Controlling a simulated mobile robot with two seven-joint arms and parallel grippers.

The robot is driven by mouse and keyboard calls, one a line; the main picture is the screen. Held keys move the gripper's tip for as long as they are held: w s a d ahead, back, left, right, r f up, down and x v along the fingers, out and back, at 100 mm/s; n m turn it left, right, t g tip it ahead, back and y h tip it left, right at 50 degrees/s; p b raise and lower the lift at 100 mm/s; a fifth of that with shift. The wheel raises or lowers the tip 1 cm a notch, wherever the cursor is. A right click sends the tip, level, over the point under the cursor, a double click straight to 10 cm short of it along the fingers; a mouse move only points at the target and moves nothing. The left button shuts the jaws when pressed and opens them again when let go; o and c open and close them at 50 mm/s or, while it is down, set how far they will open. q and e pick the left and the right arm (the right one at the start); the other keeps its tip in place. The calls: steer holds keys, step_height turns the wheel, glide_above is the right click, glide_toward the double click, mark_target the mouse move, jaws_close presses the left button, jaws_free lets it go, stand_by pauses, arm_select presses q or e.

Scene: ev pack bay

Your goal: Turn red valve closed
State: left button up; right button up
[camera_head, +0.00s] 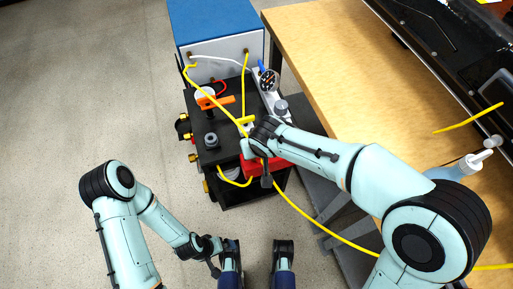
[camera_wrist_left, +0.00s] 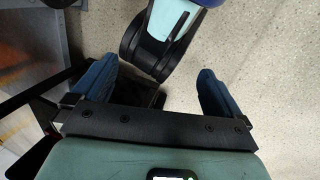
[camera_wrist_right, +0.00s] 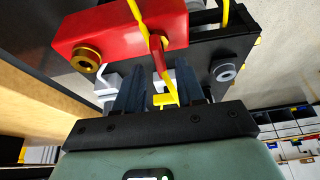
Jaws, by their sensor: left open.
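A red valve block (camera_wrist_right: 110,35) with brass ports fills the upper part of the right wrist view. In the head view the red block (camera_head: 251,165) shows at the cart's front, partly covered by my right arm. A narrow red piece (camera_wrist_right: 159,58) stands at its front, with a yellow piece (camera_wrist_right: 165,99) below it. My right gripper (camera_wrist_right: 162,84) is at the block, its fingers on either side of the yellow piece. I cannot tell whether they touch it. My left gripper (camera_wrist_left: 156,75) is open and empty above the floor, away from the valve.
A wooden table (camera_head: 325,55) stands to the right. The floor at left is clear.

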arm_select(q)
steer(key=s+r+p, duration=0.1)
steer(key=s+d+r+g+p, duration=0.1)
steer(key=shift+s+r, duration=0.3)
steer(key=shift+r, duration=0.05)
arm_select(e)
steer(key=v, duration=1.1)
steer(key=shift+s+d+r, duration=0.1)
steer(key=shift+r, duration=0.05)
